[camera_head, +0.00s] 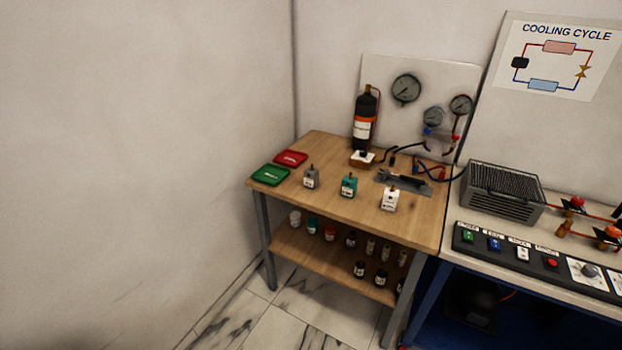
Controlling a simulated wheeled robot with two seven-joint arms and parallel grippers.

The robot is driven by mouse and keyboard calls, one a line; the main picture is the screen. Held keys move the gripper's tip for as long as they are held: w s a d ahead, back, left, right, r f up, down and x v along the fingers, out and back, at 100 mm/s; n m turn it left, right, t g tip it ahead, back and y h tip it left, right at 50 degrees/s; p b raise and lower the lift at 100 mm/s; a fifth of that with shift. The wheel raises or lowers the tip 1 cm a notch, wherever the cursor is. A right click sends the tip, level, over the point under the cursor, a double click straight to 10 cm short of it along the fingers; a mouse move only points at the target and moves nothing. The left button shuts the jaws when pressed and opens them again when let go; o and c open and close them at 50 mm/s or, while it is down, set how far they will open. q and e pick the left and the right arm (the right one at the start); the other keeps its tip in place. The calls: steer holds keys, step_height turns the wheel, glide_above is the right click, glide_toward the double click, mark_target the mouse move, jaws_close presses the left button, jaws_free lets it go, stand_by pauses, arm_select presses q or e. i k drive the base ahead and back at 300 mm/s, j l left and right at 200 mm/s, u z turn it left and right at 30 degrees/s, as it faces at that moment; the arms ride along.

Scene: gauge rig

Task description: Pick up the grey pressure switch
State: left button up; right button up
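The grey pressure switch (311,178) stands upright on the wooden table (335,148), left of the middle. It is a small box with a pale label and a brownish stub on top. A teal switch (349,186) of similar shape stands to its right, and a white one (389,199) further right near the front edge. Nothing touches the grey switch. Neither of my grippers is in view.
A green tray (270,175) and a red tray (290,158) lie at the table's left end. A black cylinder (365,120), gauges (406,88) and hoses stand behind. A lower shelf (320,262) holds several small bottles. A control bench (535,245) adjoins at right.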

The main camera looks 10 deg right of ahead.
mark_target(311, 174)
steer(key=i+z, duration=0.1)
steer(key=z, duration=0.35)
steer(key=i+j+z, duration=0.1)
steer(key=z, duration=0.4)
steer(key=i+j+z, duration=0.1)
steer(key=z, duration=0.35)
steer(key=j+z, duration=0.25)
steer(key=z, duration=0.25)
